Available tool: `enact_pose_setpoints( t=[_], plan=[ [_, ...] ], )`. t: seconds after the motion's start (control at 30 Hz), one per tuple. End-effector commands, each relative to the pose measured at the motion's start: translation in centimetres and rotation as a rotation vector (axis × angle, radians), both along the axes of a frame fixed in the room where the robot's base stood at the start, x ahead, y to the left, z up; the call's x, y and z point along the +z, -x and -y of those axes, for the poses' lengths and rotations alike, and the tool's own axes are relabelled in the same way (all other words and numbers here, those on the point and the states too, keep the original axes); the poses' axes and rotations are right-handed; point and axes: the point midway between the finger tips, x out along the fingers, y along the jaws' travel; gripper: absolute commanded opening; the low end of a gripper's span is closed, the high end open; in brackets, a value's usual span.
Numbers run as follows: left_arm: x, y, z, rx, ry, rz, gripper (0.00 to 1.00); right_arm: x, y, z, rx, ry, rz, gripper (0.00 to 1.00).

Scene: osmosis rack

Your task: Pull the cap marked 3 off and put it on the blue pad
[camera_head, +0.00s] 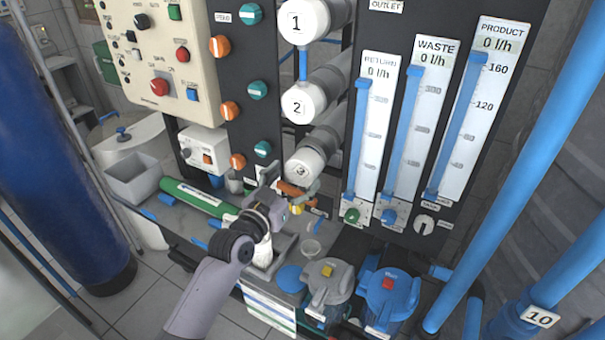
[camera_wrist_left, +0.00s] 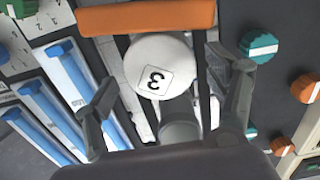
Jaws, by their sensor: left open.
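The white cap marked 3 (camera_head: 303,170) sits on the end of the lowest grey cylinder in the head view. In the left wrist view the cap (camera_wrist_left: 160,65) shows its label upside down, with the grey cylinder (camera_wrist_left: 180,125) behind it. My left gripper (camera_head: 288,195) is just below and in front of the cap, its fingers partly hidden there. In the left wrist view my left gripper (camera_wrist_left: 163,70) is open, a finger on each side of the cap, with visible gaps. A round blue pad (camera_head: 290,278) lies on the bench below the gripper. My right gripper is not in view.
Caps marked 1 (camera_head: 303,20) and 2 (camera_head: 303,103) are above. An orange bar (camera_wrist_left: 150,16) lies beside the cap. Flow meters (camera_head: 410,120) stand right.

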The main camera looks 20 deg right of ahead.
Motion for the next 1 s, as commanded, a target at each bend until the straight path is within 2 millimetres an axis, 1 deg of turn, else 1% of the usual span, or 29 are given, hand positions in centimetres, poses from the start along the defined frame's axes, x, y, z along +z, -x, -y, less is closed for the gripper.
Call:
enact_pose_setpoints(
  t=[0.03, 0.4, 0.6, 0.87, 1.0],
  plan=[
    [-0.2, -0.4, 0.5, -0.001, 0.001, 0.001, 0.78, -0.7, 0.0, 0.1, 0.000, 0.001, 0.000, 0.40],
    [-0.2, -2.6, 2.6, 0.000, 0.000, 0.001, 0.78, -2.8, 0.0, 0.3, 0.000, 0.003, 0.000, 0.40],
    [0.0, -3.0, 3.0, 0.000, 0.000, 0.000, 0.78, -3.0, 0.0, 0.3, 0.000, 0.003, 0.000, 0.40],
    [0.0, -3.0, 3.1, 0.000, 0.000, 0.000, 0.78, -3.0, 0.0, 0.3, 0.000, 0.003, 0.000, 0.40],
    [0.0, -3.0, 3.1, 0.000, 0.000, 0.000, 0.70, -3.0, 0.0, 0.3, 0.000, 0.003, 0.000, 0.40]
  ],
)
